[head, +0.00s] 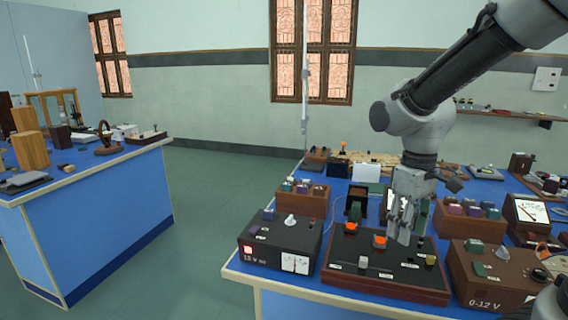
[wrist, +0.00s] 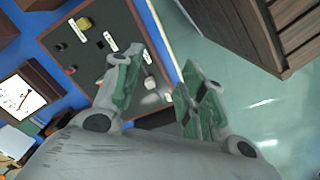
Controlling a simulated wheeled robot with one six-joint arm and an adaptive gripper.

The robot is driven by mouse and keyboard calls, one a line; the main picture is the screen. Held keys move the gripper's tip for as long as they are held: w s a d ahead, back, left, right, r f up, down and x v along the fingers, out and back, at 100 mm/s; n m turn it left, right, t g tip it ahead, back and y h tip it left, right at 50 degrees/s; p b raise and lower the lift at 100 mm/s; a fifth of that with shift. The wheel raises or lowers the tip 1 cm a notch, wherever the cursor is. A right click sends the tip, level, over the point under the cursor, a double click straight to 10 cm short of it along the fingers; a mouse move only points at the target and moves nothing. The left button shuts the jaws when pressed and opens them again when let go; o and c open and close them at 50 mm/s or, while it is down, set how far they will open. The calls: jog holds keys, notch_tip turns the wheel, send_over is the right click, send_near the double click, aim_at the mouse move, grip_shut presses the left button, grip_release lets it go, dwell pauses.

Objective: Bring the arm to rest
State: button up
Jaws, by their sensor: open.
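My gripper (head: 405,222) hangs from my arm on the right of the head view, pointing down over a dark board with a brown wooden edge (head: 388,290). In the wrist view my gripper (wrist: 165,78) has its two green-padded fingers spread, with nothing between them. The board (wrist: 68,60) lies beyond the fingers there, with a yellow knob (wrist: 85,23) and a pale knob (wrist: 149,83). In the head view the board carries two orange-topped parts (head: 380,241) close beside the fingers. I cannot tell the exact gap between fingertips and board.
A black 12 V box (head: 258,262) stands left of the board, and a brown 0-12 V box (head: 490,289) stands right. Block racks (head: 300,205) and a dial meter (head: 528,212) are behind. Another blue bench (head: 105,215) is at left, with open floor between.

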jog(key=s+d+r+m+t, duration=0.4)
jog(key=s+d+r+m, duration=0.2)
jog(key=s, duration=0.5)
jog(key=d+r, duration=0.2)
jog(key=d, duration=0.1)
jog(key=shift+d+r+t, duration=0.25)
jog(key=shift+r+t, duration=0.1)
jog(key=shift+t, duration=0.05)
dwell(0.4)
